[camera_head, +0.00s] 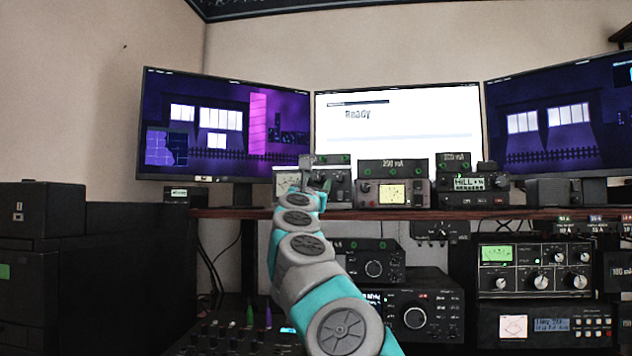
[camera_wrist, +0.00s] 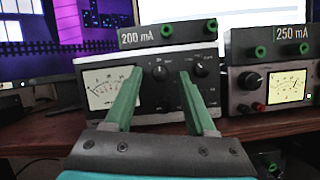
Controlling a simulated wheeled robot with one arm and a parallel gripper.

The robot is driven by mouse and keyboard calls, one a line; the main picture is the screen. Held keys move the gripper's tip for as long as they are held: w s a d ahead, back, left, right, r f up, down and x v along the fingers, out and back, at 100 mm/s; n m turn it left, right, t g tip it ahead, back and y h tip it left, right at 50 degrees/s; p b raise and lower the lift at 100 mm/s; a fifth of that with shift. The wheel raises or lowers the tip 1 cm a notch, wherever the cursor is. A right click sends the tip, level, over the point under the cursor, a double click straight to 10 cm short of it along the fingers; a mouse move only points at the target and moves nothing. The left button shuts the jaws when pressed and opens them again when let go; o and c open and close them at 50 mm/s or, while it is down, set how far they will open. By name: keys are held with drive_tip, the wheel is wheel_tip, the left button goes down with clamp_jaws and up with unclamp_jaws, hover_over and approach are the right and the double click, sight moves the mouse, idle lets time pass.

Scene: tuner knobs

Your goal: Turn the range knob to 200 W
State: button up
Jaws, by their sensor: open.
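A grey-fronted unit with a white needle meter (camera_wrist: 108,88) stands on the shelf, straight ahead in the wrist view. Its dark front panel has a left knob (camera_wrist: 160,72) and a right knob (camera_wrist: 201,70). The panel lettering is too small to read, so I cannot tell which is the range knob or its setting. My gripper (camera_wrist: 159,76) is open, with its green fingers pointing at this panel. The left knob shows between the fingertips; I cannot tell whether they touch it. In the head view my arm partly hides the unit (camera_head: 341,190).
A dark box labelled 200 mA (camera_wrist: 168,33) sits on top of the unit. To the right is a second metered unit (camera_wrist: 272,88) under a 250 mA box (camera_wrist: 283,43). The wooden shelf (camera_wrist: 50,131) runs below. Monitors stand behind, including a white one (camera_head: 398,123).

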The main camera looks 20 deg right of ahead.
drive_tip(key=shift+c, duration=0.4)
clamp_jaws()
